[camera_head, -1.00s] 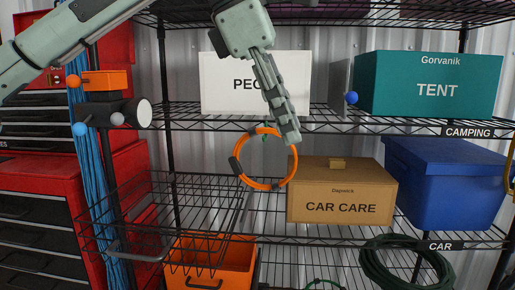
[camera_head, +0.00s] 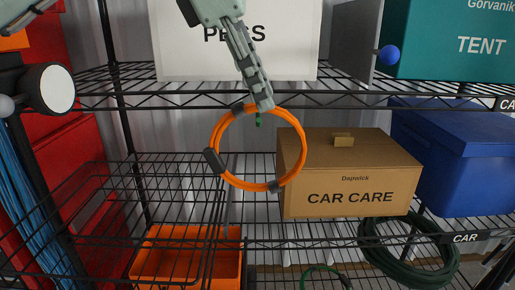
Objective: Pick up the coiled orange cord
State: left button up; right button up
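The coiled orange cord (camera_head: 298,168) hangs as an upright ring in the middle of the head view, below the upper shelf's front edge, with dark grey bands around it. A small green piece shows inside the top of the ring. My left gripper (camera_head: 264,106) points down from the top, its fingertips overlapping the upper part of the ring. Its fingers are seen edge-on, so I cannot tell whether they are open or closed, or whether they touch the cord. My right gripper is not in view.
A CAR CARE box (camera_head: 349,179) stands behind and right of the ring. A wire basket (camera_head: 165,195) and an orange bin (camera_head: 190,233) are at lower left. A blue bin (camera_head: 455,160) and a dark green coil (camera_head: 440,270) are at right. A blue ball (camera_head: 389,54) sits at the upper shelf.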

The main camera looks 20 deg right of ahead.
pick_arm(q)
jog(key=x, duration=0.4)
jog(key=shift+d+f, duration=0.1)
jog(key=shift+d, duration=0.05)
grip_shut()
